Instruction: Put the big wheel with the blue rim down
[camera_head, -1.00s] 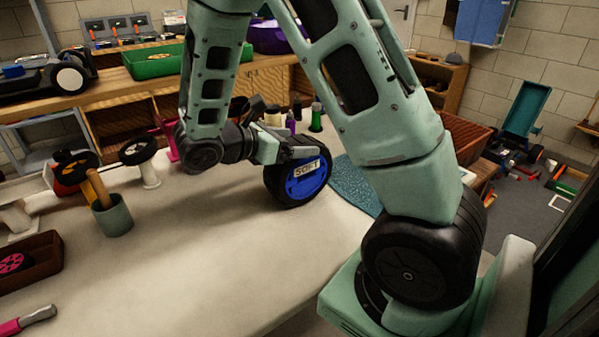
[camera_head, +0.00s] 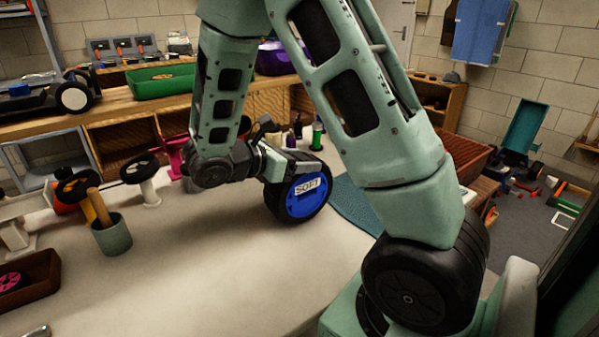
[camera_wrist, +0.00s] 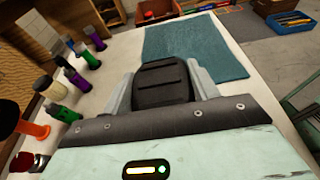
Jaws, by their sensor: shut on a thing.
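The big wheel with the blue rim (camera_head: 303,205) stands upright at the far right part of the white table (camera_head: 225,255). Its black tyre carries a white label reading SOFT on the blue side. My gripper (camera_head: 273,163) is shut on the wheel's upper left part. In the wrist view, the two fingers of my gripper (camera_wrist: 161,88) press on both sides of the black tyre (camera_wrist: 162,72). The wheel's lower edge is at or very near the tabletop; I cannot tell whether it touches.
A blue-teal mat (camera_head: 357,203) lies right of the wheel; it also shows in the wrist view (camera_wrist: 195,48). Several small bottles (camera_head: 316,136) stand behind the wheel. A cup with wooden handles (camera_head: 112,235) and a brown tray (camera_head: 38,275) are at left. The table's middle is clear.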

